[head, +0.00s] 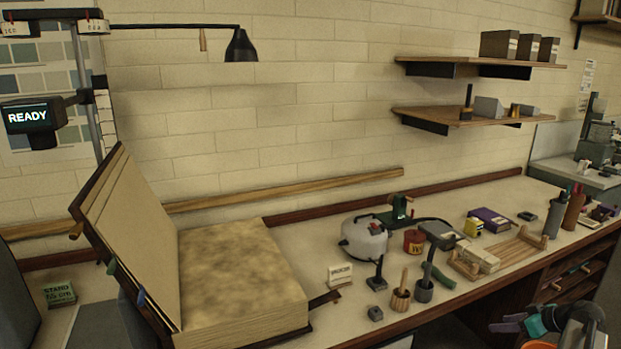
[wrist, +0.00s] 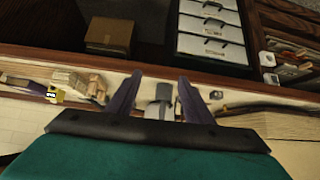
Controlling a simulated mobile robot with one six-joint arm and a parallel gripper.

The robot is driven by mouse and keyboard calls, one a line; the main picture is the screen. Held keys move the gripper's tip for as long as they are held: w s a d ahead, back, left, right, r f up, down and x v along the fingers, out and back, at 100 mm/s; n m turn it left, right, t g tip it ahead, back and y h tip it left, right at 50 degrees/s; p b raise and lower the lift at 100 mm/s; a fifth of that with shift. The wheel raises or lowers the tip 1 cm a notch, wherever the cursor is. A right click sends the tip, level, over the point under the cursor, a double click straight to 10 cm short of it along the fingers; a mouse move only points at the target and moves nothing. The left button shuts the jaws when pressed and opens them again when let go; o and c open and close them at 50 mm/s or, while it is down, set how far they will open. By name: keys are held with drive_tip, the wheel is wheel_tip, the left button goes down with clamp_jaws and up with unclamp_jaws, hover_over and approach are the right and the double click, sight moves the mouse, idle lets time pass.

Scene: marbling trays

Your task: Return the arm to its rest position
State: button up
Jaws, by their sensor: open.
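My gripper (head: 499,322) is at the lower right of the head view, in front of the bench's front edge. Its dark fingers point left and are spread, with nothing seen between them. Its teal body joins my arm at the picture's bottom edge; most of the arm is cut off. In the wrist view my gripper (wrist: 158,84) shows two dark fingers standing apart above the teal body. A grey object (wrist: 160,108) shows in the gap, but appears to lie beyond the fingers, not held.
The bench (head: 440,297) runs behind my gripper with a white round pot (head: 364,238), two holders with tools and a wooden rack (head: 515,250). A large open book-like press (head: 240,280) stands left. The wrist view shows a cardboard box (wrist: 109,34) and white drawers (wrist: 212,47).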

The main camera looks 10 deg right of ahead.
drive_tip(key=w+a+f+n+g+y, duration=0.1)
drive_tip(key=w+a+f, duration=0.2)
drive_tip(key=a, duration=0.3)
drive_tip(key=w+a+f+n+y, duration=0.1)
drive_tip(key=w+a+f, duration=0.2)
drive_tip(key=a, duration=0.2)
drive_tip(key=s+a+f+n+g+y, duration=0.1)
drive_tip(key=a+f+g, duration=0.1)
drive_tip(key=a+f, duration=0.6)
drive_tip(key=s+a+f+n+g+b, duration=0.15)
drive_tip(key=a+f, duration=0.25)
drive_tip(key=a, duration=0.8)
drive_tip(key=a+f+g+y, duration=0.1)
drive_tip(key=a+f+g, duration=0.1)
drive_tip(key=a+f, duration=0.65)
drive_tip(key=s+a+f+g+h, duration=0.1)
drive_tip(key=s+a+f+g, duration=0.2)
drive_tip(key=s+a+f, duration=0.55)
drive_tip(key=s+a+f+g+h, duration=0.2)
drive_tip(key=s+a+f+g, duration=0.15)
drive_tip(key=s+a, duration=0.95)
drive_tip(key=s+d+m+g+h, duration=0.1)
drive_tip(key=s+d+m+h, duration=0.2)
drive_tip(key=s+d+m, duration=0.4)
drive_tip(key=shift+s+d+m+h+b, duration=0.35)
drive_tip(key=shift+s+d, duration=0.15)
drive_tip(key=shift+s, duration=2)
drive_tip(key=shift+f, duration=0.1)
drive_tip(key=shift+c, duration=0.2)
